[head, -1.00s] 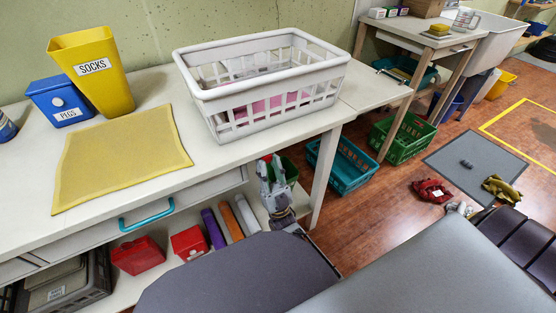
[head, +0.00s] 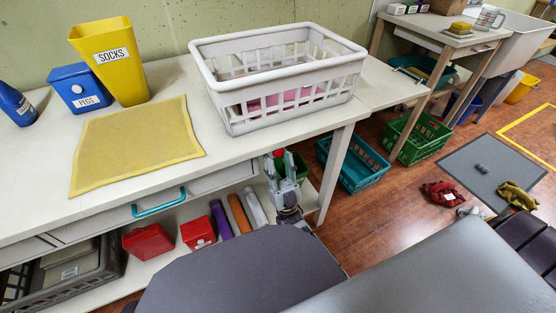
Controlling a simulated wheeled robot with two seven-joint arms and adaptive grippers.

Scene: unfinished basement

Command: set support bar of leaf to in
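The leaf (head: 392,93) is the pale panel at the right end of the white workbench (head: 240,155). It stands level with the top, with a seam between them. I cannot make out its support bar; the underside of the leaf is hidden from above. My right gripper (head: 281,163) is below the bench's front edge, left of the white bench leg (head: 335,172). My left gripper is not in view.
A white basket (head: 285,115) stands on the bench near the leaf. A yellow mat (head: 135,145), socks bin (head: 112,65) and pegs box (head: 80,90) are left. Below are red boxes (head: 148,242), rolls (head: 238,213) and a teal crate (head: 350,172). A grey mat (head: 490,170) lies on the floor.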

